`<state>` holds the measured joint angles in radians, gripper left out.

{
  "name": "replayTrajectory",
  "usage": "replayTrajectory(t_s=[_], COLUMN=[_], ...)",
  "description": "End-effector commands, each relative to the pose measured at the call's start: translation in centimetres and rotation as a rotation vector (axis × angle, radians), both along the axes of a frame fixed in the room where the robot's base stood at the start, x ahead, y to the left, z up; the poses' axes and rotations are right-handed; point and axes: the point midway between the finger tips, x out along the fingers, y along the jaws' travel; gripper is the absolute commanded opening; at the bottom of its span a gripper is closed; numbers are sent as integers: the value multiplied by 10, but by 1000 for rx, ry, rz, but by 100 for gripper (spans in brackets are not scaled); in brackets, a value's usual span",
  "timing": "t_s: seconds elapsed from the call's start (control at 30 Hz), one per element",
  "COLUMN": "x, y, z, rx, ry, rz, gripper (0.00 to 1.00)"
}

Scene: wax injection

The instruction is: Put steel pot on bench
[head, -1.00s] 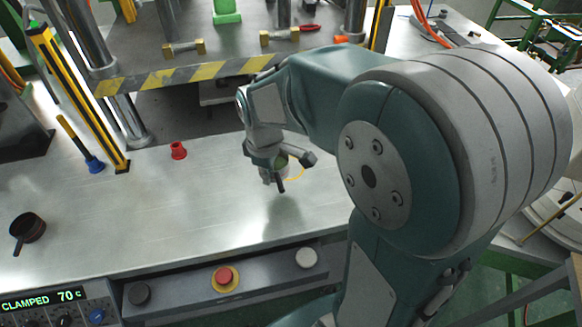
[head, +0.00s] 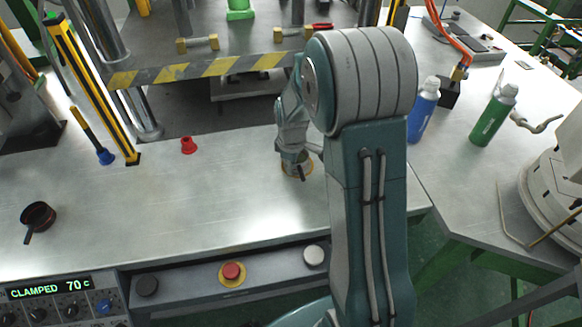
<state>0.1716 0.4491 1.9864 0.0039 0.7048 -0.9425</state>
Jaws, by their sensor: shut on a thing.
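My gripper (head: 298,172) is low over the right part of the steel bench (head: 220,200), left of my upright arm link. It is shut on a small round thing, which I take to be the steel pot (head: 290,167). Only a tan-yellow edge of it shows around the fingers. The rest is hidden by the gripper. I cannot tell whether its base touches the bench. A different, dark red-brown pot with a black handle (head: 38,216) stands at the bench's left end.
A red cup-like piece (head: 188,146) and a blue-based tool (head: 105,156) stand at the bench's back left. The press with a striped edge (head: 200,69) rises behind. Blue (head: 424,108) and green (head: 492,117) bottles stand at right. The bench middle is clear.

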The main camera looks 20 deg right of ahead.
Motion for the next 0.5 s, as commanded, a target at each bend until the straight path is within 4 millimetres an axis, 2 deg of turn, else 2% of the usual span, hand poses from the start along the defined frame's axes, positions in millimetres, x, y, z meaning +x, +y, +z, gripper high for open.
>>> replayTrajectory(t_s=[0.3, 0.33, 0.4, 0.5], x=[0, 0, 0, 0], y=[1, 1, 2, 2], z=[-4, -4, -4, -4], rx=[-1, -1, -3, -2], ry=[-1, -1, -1, -1], rz=[-1, -1, -1, -1], gripper=[0, 19, 43, 43])
